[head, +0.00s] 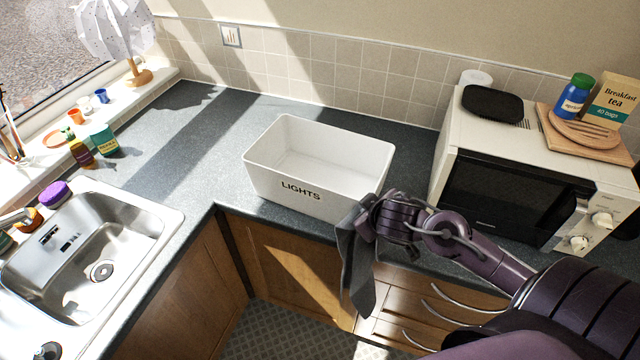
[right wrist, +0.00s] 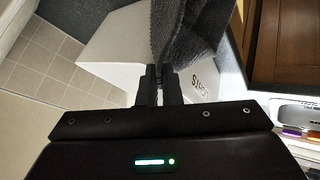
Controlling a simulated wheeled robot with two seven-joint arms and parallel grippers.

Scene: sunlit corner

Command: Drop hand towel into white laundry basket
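The white laundry basket (head: 275,145), marked "LIGHTS", stands upright on the dark counter in the corner, and its visible inside is empty. A dark grey hand towel (head: 357,262) hangs from my right gripper (head: 366,212), in front of the basket's right front corner and outside it. In the right wrist view the gripper's fingers (right wrist: 159,80) are shut on the towel (right wrist: 195,30), with the white basket (right wrist: 110,50) behind. I cannot tell whether towel and basket touch. My left gripper is not in view.
A steel sink (head: 90,255) is at left.

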